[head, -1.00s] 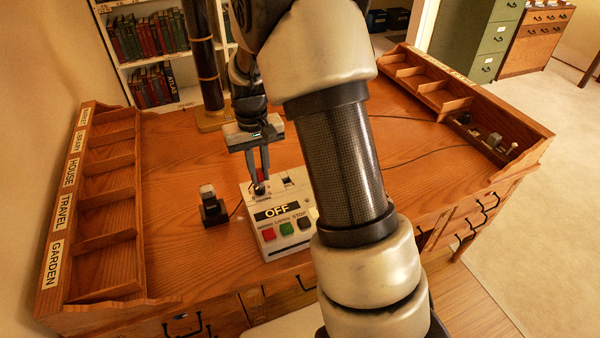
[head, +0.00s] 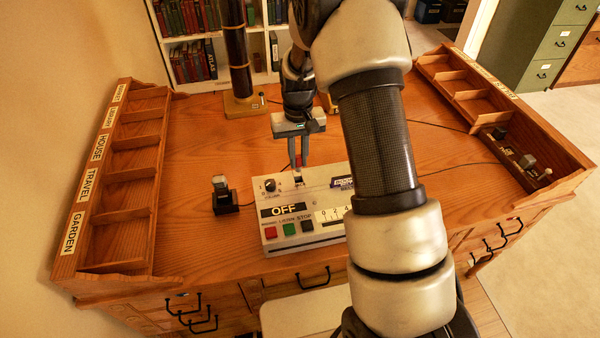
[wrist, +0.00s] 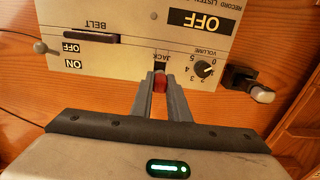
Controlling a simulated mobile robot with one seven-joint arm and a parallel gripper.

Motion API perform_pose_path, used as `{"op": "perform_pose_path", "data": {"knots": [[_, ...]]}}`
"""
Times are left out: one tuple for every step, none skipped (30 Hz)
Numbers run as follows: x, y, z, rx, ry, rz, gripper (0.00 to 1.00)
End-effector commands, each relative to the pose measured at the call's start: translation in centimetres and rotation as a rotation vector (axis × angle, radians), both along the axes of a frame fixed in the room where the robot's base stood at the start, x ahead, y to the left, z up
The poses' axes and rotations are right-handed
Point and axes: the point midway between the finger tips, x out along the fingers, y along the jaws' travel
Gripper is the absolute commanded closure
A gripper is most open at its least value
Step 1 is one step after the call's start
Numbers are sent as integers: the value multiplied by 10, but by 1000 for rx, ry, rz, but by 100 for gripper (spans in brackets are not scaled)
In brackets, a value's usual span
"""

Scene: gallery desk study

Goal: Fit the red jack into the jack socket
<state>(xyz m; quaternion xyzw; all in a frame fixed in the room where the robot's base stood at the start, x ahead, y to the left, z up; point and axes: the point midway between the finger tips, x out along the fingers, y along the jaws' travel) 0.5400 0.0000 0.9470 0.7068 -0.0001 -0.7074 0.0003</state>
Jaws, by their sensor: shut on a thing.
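The red jack (head: 299,160) is held between the fingers of my gripper (head: 299,165), which is shut on it. In the wrist view the red jack (wrist: 159,83) shows between the fingertips (wrist: 160,86), close to the machine's edge. The jack socket (head: 298,180) is a dark opening in the top of the pale machine (head: 312,193), right of the volume knob. It also shows in the wrist view (wrist: 159,67), by the JACK label, just beyond the jack. The jack's lower end is hard to make out, so I cannot tell whether it touches the socket.
The machine's OFF display (head: 284,210) and coloured buttons face the front. A small black stand (head: 225,202) is left of it. Labelled compartments (head: 118,180) line the desk's left side, and another rack (head: 480,110) the right. A dark post (head: 238,60) stands behind. Bare desk lies between.

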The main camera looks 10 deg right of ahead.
Motion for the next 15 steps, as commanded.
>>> {"op": "perform_pose_path", "data": {"knots": [[-1,0,-8,0,3,0,100],[-1,0,-11,0,2,-1,100],[0,0,-15,0,1,-1,100],[0,0,-17,0,1,-1,100],[0,0,-18,0,1,-1,100],[0,0,-21,0,1,-1,100],[0,0,-23,0,0,-1,100],[0,0,-26,0,0,-1,100],[-1,0,-32,0,2,-1,100],[-1,0,-36,0,3,-1,100],[-1,0,-41,1,2,-1,100],[-1,0,-47,0,2,-1,100],[-1,0,-51,1,2,-1,100],[0,0,-53,1,1,-1,100],[0,0,-55,1,0,-1,100]]}}
